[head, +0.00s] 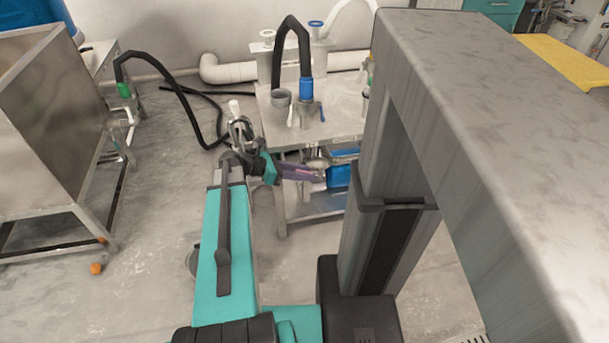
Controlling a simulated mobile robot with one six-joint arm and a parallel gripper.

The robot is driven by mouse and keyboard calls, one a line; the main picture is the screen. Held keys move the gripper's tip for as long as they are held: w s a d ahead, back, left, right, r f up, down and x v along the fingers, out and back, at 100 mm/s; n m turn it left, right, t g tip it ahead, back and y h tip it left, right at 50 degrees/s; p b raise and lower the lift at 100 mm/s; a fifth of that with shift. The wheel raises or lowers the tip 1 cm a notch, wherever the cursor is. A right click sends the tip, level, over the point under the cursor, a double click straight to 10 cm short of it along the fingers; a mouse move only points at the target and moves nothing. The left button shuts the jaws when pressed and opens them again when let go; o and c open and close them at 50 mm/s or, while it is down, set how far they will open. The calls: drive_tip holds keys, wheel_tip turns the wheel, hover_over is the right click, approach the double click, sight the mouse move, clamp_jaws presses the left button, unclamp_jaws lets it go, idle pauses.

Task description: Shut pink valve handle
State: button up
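My teal arm reaches away from me toward the left side of a metal table. A purple-pink bar (299,173) shows just right of the teal wrist, below the tabletop edge. It may be the pink valve handle, but I cannot tell for sure. Whether my gripper touches it is also unclear.
Blue boxes (340,176) sit underneath. A steel hopper (45,120) stands left. A large grey beam (480,110) blocks the right. Floor between hopper and table is mostly open.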

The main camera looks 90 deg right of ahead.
drive_tip(key=p+v, duration=0.2)
drive_tip(key=v, duration=1.1)
drive_tip(key=shift+w+r+p, duration=0.15)
drive_tip(key=shift+w+p, duration=0.15)
drive_tip(key=shift+p, duration=0.1)
drive_tip(key=shift+w+a, duration=0.1)
drive_tip(key=c, duration=0.5)
drive_tip(key=shift+w+a+f, duration=0.1)
drive_tip(key=shift+w+f, duration=0.15)
drive_tip(key=shift+f, duration=0.05)
clamp_jaws()
drive_tip(key=w+a+f+t, duration=0.6)
drive_tip(key=w+a+f, duration=1.65)
drive_tip(key=w, duration=0.35)
drive_tip(key=w+a+f+m+t, duration=0.1)
drive_tip(key=w+a+f, duration=0.15)
drive_tip(key=a, duration=0.65)
drive_tip(key=w+a+f+m+t, duration=0.1)
drive_tip(key=a+f, duration=0.3)
drive_tip(key=a, duration=0.4)
drive_tip(key=s+a+f+m+y, duration=0.1)
drive_tip(key=s+a+f, duration=0.1)
drive_tip(key=a, duration=0.7)
drive_tip(key=s+a+f+m+y, duration=0.1)
drive_tip(key=a+f, duration=0.3)
drive_tip(key=a, duration=0.6)
drive_tip(key=shift+s+a+m+y, duration=0.2)
drive_tip(key=shift+s+m+y, duration=0.15)
drive_tip(key=shift+s, duration=0.3)
